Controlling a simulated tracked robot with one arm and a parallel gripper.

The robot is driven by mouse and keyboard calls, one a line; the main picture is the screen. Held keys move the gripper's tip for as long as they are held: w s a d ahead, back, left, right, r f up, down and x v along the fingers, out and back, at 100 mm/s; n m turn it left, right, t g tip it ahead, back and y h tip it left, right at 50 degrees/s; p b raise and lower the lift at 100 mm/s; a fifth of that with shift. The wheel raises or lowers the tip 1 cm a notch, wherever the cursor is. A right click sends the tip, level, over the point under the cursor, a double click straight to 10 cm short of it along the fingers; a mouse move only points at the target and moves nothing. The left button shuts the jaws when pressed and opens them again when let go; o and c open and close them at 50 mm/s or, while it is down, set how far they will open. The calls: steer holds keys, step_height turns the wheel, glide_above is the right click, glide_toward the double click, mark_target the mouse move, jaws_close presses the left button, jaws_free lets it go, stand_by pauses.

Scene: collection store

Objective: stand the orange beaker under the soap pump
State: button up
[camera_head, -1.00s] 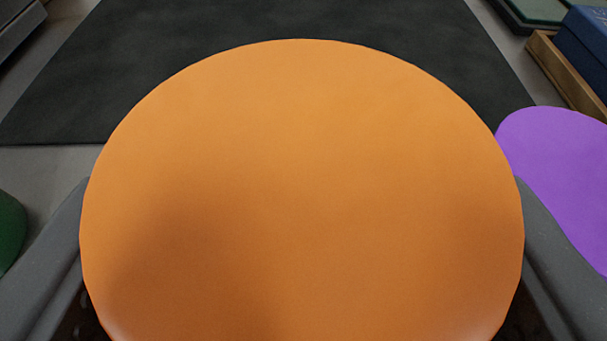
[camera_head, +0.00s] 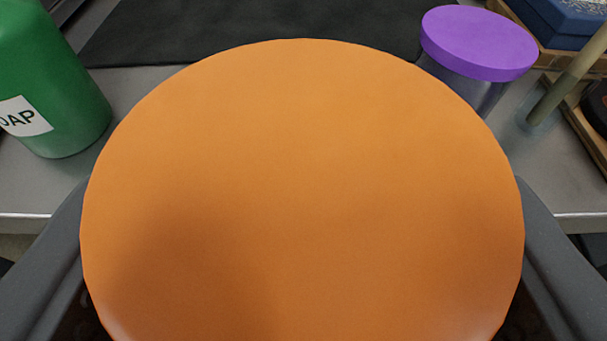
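The orange beaker (camera_head: 303,150) fills the middle of the view as a large round orange face, close to the camera. My gripper (camera_head: 302,215) has a grey finger on each side of it, against its edges, and is shut on it. The soap pump (camera_head: 62,75) is a green bottle with a white label, at the upper left on the table. Its top is cut off by the frame, so the nozzle is out of view. The beaker hides the table in the middle, and I cannot see its lower part or its height above the table.
A jar with a purple lid (camera_head: 480,42) stands behind the beaker at the right. A dark mat (camera_head: 250,22) lies at the back. At the right are a blue box (camera_head: 570,20), a wooden tray (camera_head: 590,128) and an upright stick (camera_head: 570,78). The table's front edge (camera_head: 25,221) shows.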

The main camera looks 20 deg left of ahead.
steer(key=shift+s+d+b, duration=0.2)
steer(key=shift+s+b, duration=0.65)
steer(key=shift+b, duration=0.4)
steer(key=shift+s, duration=0.2)
stand_by(0.3)
